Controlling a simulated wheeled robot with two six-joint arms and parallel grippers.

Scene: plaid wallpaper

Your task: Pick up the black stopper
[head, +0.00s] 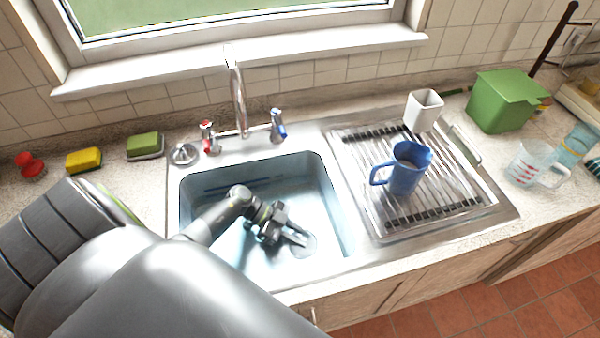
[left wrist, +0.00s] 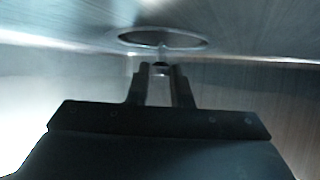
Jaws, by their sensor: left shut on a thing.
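My left gripper (head: 297,238) is down inside the metal sink (head: 335,215), low over its floor by the round drain (head: 309,244). In the left wrist view the gripper (left wrist: 161,70) is shut on a small dark piece, the black stopper (left wrist: 161,67), between its fingertips. The drain ring (left wrist: 125,38) lies just beyond the fingertips. Most of the stopper is hidden, and I cannot tell whether it touches the drain. In the head view I cannot make out the stopper. My right gripper is not in view.
The tap (head: 238,95) rises behind the sink. A blue mug (head: 408,175) and a white cup (head: 423,110) stand on the draining rack to the right. Sponges (head: 145,144) and a round metal piece (head: 184,153) lie at the back left. The sink walls surround my gripper.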

